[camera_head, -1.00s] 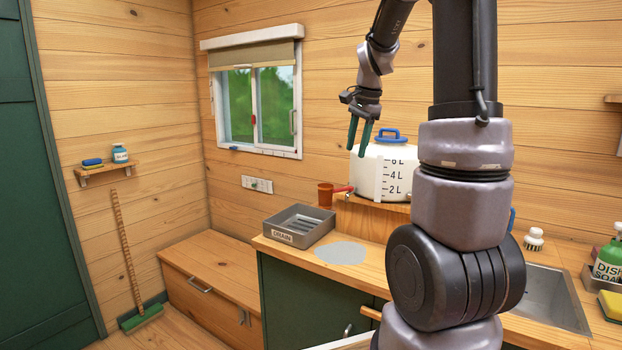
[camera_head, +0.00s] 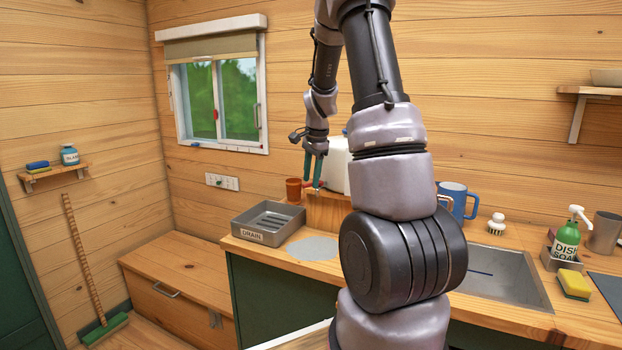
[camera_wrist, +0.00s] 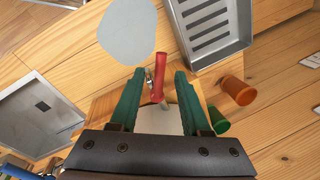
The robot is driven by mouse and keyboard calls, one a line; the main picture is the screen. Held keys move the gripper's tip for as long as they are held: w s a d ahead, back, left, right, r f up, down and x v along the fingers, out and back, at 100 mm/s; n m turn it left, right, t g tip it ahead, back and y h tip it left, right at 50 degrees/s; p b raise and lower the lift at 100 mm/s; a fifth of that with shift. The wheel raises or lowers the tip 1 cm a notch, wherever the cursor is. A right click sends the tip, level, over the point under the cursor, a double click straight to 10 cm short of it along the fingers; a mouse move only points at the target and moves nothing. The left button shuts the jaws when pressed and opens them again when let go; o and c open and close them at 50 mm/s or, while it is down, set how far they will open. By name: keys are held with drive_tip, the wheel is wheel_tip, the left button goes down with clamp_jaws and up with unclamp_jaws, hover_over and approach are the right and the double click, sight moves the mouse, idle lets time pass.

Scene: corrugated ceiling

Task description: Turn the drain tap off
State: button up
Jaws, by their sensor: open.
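The tap's red handle (camera_wrist: 160,78) shows in the wrist view, with a small metal part beside it. It lies between the two green fingertips of my gripper (camera_wrist: 158,74) in the picture; I cannot tell whether either finger touches it. In the head view my gripper (camera_head: 314,170) is open and points down at the front left of the white water container (camera_head: 338,170). The red handle (camera_head: 313,185) is partly hidden behind the fingertips there. My arm covers most of the container.
A grey tray marked DRAIN (camera_head: 256,238) stands on the counter, left of a grey round patch (camera_head: 313,248). An orange cup (camera_head: 293,190) stands close beside the gripper. A blue mug (camera_head: 457,200) and the sink (camera_head: 490,275) are to the right.

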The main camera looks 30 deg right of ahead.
drive_tip(key=shift+f, duration=0.25)
clamp_jaws()
idle(1.4)
